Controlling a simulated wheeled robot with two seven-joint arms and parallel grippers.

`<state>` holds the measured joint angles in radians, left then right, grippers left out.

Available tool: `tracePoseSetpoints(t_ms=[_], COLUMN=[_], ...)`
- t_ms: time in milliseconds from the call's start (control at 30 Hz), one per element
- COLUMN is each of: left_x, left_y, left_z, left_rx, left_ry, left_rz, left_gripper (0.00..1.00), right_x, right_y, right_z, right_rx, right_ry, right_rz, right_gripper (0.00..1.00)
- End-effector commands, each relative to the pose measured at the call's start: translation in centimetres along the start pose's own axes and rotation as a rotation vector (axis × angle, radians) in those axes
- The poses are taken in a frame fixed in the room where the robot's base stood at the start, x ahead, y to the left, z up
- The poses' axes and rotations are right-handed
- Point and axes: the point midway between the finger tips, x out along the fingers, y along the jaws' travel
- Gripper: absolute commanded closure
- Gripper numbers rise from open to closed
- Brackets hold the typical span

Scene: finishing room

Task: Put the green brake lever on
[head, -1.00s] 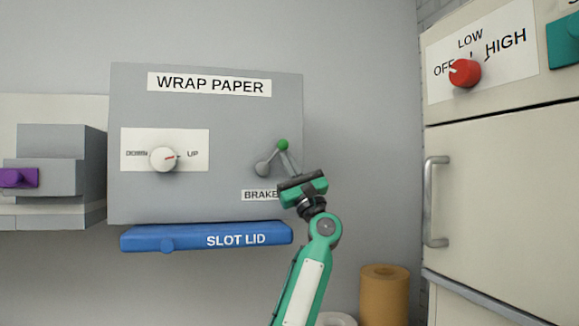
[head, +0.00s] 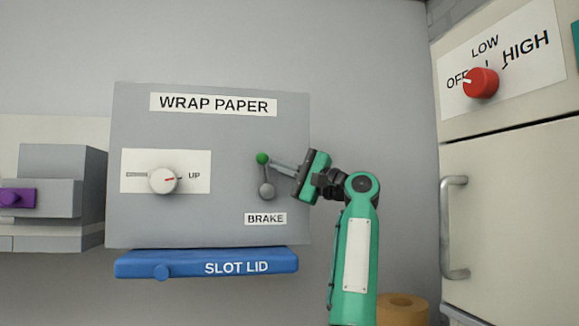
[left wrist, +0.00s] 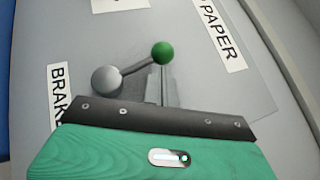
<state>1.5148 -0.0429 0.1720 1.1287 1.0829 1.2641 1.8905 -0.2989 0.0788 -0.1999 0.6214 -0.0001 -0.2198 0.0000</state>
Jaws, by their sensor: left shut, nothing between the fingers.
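The brake lever (head: 264,172) has a green ball knob and a grey pivot, on the grey wrap paper panel (head: 225,215) above the BRAKE label (head: 266,218). The lever stands nearly upright, knob above pivot. My left gripper (head: 274,164) comes from the right with its shut fingertips at or very near the green knob. In the left wrist view the green knob (left wrist: 163,53) shows just past the fingertips (left wrist: 162,70), and the grey pivot (left wrist: 106,80) lies to the left. I cannot tell whether they touch. My right gripper is not in view.
A white UP/DOWN dial (head: 163,181) is left of the lever. A blue slot lid (head: 205,263) juts out below the panel. A cream cabinet with a red knob (head: 481,83) and a handle (head: 454,228) stands at right. A tan roll (head: 402,309) is below.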

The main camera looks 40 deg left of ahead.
Motion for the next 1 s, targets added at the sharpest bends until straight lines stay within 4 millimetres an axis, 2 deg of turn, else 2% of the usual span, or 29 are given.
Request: tracePoseSetpoints(t_ms=[33, 200, 600, 1000], left_x=[0.4, 1.1, 2.4, 2.9], left_y=[-0.5, -0.1, 0.5, 0.7], left_z=[0.3, 0.7, 1.6, 1.9], left_rx=[-0.026, -0.100, -0.096, -0.095], left_ry=[0.001, 0.000, 0.000, 0.000], left_rz=[0.038, 0.148, 0.140, 0.141], left_gripper=[1.00, 1.00, 1.00, 1.00], right_x=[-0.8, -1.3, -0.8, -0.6], right_y=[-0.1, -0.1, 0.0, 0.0], right_z=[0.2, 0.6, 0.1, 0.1], right_rx=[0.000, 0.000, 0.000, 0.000], right_ry=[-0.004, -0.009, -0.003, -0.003], right_rz=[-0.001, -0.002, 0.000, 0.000], right_gripper=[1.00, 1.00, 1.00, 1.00])
